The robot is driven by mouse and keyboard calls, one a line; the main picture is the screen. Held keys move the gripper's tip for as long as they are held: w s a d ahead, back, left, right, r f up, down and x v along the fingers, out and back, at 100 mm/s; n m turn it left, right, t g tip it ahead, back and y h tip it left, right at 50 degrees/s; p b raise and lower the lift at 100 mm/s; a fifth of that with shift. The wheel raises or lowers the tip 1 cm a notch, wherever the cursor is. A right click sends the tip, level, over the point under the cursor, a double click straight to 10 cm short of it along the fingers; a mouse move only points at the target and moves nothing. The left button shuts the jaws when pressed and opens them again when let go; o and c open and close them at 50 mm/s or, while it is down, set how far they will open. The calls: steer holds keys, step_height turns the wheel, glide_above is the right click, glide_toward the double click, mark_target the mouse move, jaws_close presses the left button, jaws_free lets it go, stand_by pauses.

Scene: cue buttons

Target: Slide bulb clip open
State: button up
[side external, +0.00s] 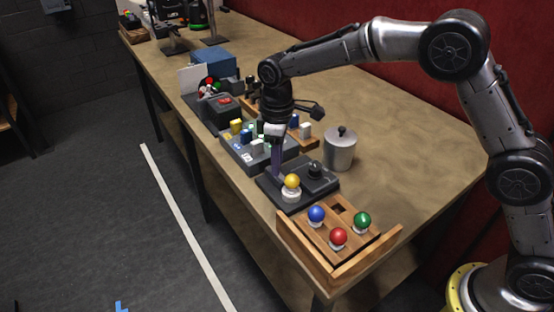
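A yellow bulb (292,181) sits in a white socket on a dark base plate (318,197) near the front of the bench. A small black knob (315,167) stands on the same plate to the right of the bulb; it may be part of the clip, but I cannot tell. My gripper (277,168) points down just behind and left of the bulb, close above the plate's back left part. The fingers look narrow and close together. At this size I cannot tell whether they are shut or touch anything.
A wooden tray (290,243) with blue (316,214), red (338,236) and green (362,222) bulbs lies in front. A lidded metal canister (341,150) stands at the right. A grey block panel (237,154) lies behind the plate. The bench's right side is clear.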

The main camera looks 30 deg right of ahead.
jaws_close()
steer(key=shift+r, duration=0.1)
stand_by(1.0)
